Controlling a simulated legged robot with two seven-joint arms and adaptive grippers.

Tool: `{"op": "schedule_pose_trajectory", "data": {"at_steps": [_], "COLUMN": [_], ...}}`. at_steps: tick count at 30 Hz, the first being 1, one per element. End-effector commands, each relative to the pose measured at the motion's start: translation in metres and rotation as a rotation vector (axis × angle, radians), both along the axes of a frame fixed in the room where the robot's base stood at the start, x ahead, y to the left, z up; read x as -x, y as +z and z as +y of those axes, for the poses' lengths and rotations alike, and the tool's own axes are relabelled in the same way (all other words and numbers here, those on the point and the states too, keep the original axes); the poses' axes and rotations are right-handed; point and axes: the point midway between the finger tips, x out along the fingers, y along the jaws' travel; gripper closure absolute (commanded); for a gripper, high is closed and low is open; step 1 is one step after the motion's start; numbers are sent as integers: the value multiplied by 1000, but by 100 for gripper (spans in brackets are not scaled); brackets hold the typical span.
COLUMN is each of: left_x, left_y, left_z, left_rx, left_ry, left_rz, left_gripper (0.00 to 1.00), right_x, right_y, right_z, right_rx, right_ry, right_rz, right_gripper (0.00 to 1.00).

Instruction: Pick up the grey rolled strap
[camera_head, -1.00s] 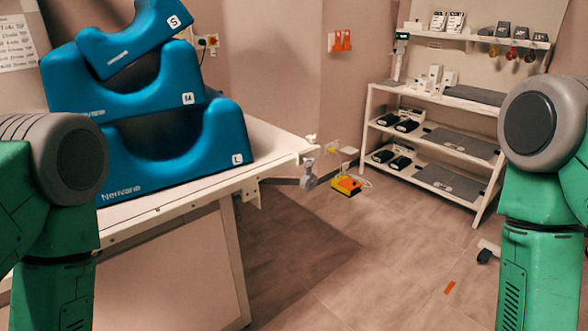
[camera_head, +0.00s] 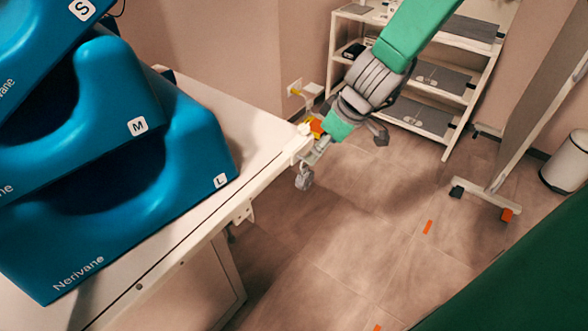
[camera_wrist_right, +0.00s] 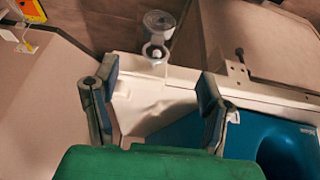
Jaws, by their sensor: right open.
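A grey roll (camera_head: 304,178), which looks like the rolled strap, hangs at the corner of the white table in the head view. In the right wrist view the grey roll (camera_wrist_right: 160,22) lies beyond the fingertips, behind a small white knob. My right gripper (camera_wrist_right: 157,88) is open, with nothing between its two fingers, over the table end. In the head view my right wrist reaches down to just above that corner, and its fingers are partly hard to make out. My left gripper is not in view.
Stacked blue cushions (camera_head: 130,170) fill the left of the white table (camera_head: 262,135). A shelf (camera_head: 430,118) stands at the back. A wheeled screen (camera_head: 535,110) and a bin (camera_head: 568,162) are at the right. The floor beside the table is mostly clear.

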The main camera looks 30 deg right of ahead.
Motion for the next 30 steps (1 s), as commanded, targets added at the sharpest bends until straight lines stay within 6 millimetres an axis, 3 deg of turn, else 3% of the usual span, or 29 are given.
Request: {"op": "schedule_pose_trajectory", "data": {"at_steps": [1,7,16,24,30], "left_x": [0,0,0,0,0], "left_y": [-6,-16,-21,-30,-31], "left_z": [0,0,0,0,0], "left_rx": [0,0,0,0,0], "left_ry": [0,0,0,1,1], "left_rz": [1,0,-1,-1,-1], "left_gripper": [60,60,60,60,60], "right_x": [-4,-19,-29,-46,-48], "right_y": [-16,-51,-72,-106,-109], "right_z": [2,7,8,11,13], "right_rx": [-1,1,1,2,3], "right_ry": [-1,0,-1,-1,0], "right_rz": [5,5,3,5,2], "right_gripper": [34,34,34,34,34]}}
